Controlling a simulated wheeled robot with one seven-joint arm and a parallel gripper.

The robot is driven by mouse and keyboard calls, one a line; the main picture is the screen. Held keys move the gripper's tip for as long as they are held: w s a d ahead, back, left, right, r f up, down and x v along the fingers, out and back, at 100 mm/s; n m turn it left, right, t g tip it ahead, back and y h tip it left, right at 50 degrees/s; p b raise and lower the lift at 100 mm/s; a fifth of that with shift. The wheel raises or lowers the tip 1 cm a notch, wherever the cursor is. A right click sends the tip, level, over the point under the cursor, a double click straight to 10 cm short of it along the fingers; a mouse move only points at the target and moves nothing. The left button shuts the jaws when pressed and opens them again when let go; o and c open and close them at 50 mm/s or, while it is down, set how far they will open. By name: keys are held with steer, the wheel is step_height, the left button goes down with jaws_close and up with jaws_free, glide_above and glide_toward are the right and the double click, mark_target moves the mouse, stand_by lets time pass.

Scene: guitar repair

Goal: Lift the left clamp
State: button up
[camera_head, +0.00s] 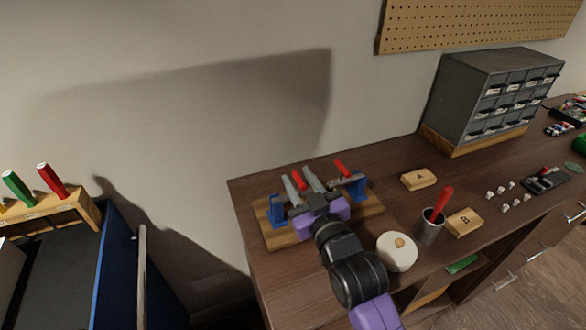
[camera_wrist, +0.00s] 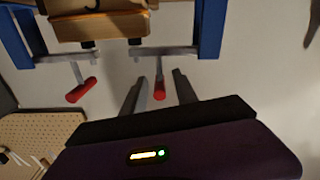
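The left clamp has a blue frame (camera_head: 276,208) and a red handle (camera_head: 298,179), at the left of a wooden stand. In the wrist view the scene appears turned around, so this clamp (camera_wrist: 210,28) is on the right, with its red handle (camera_wrist: 160,90). My gripper (camera_head: 302,180) is open, its grey fingers (camera_wrist: 158,82) on either side of that handle in both views. I cannot tell whether they touch it. A second, similar blue clamp (camera_head: 361,189) with a red handle is at the stand's right; it also shows in the wrist view (camera_wrist: 22,35).
The wooden stand (camera_head: 376,208) rests near the bench's left end. To the right are block A (camera_head: 419,179), block B (camera_head: 464,222), a round white piece (camera_head: 397,254) and a cup (camera_head: 430,228) holding a red-handled tool. A drawer cabinet (camera_head: 490,100) stands behind.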

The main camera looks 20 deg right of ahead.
mark_target(294, 171)
steer(key=shift+w, duration=1.8)
jaws_close()
